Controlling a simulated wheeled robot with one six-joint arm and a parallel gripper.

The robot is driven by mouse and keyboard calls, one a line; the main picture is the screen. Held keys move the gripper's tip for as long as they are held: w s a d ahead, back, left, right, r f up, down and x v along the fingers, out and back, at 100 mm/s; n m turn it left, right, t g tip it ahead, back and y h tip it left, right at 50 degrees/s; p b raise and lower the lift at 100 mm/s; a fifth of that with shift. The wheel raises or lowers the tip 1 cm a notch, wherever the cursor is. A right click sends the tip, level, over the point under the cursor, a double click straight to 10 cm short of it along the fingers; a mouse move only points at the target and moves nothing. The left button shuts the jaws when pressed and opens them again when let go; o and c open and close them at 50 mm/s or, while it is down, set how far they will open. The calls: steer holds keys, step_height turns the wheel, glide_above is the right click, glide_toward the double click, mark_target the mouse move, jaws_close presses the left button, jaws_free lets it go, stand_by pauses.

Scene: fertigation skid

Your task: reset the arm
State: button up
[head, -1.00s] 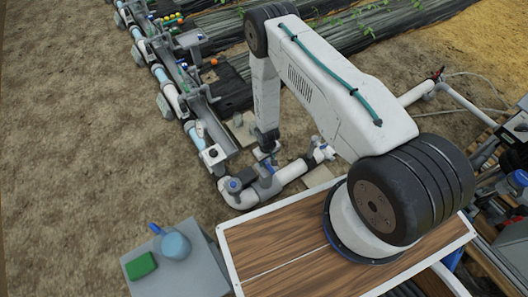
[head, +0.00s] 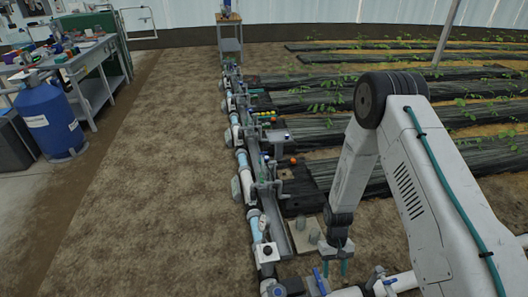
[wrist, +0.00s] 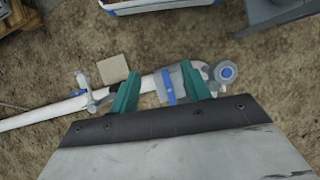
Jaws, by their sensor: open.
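My gripper (head: 336,267) hangs at the end of my white arm on the right of the head view, pointing down beside the pipework. In the wrist view my gripper (wrist: 160,92) shows two teal fingers set wide apart, with nothing between them. A white pipe (wrist: 50,112) with a grey, blue-handled valve (wrist: 168,85) lies beyond the fingers. The pipe end has a round blue-centred cap (wrist: 226,72). In the head view the fingertips overlap the pipework near the bottom edge; whether they touch it I cannot tell.
A long pipe manifold (head: 250,165) runs away from me. Black-covered plant beds (head: 330,97) lie to its right. A blue gas cylinder (head: 50,120) and a cluttered workbench (head: 75,58) stand at the left. Bare soil (head: 160,180) between them is clear.

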steer(key=s+r, duration=0.3)
steer(key=r, duration=2.7)
steer(key=s+d+r+t, duration=0.1)
steer(key=s+r+t, duration=0.2)
steer(key=s+r, duration=0.5)
steer(key=s+d+r+m+t, duration=0.1)
steer(key=s+r+t, duration=0.2)
steer(key=s+r, duration=0.6)
step_height(320, 180, up, 6)
steer(key=shift+d+r, duration=0.2)
steer(key=shift+r, duration=0.05)
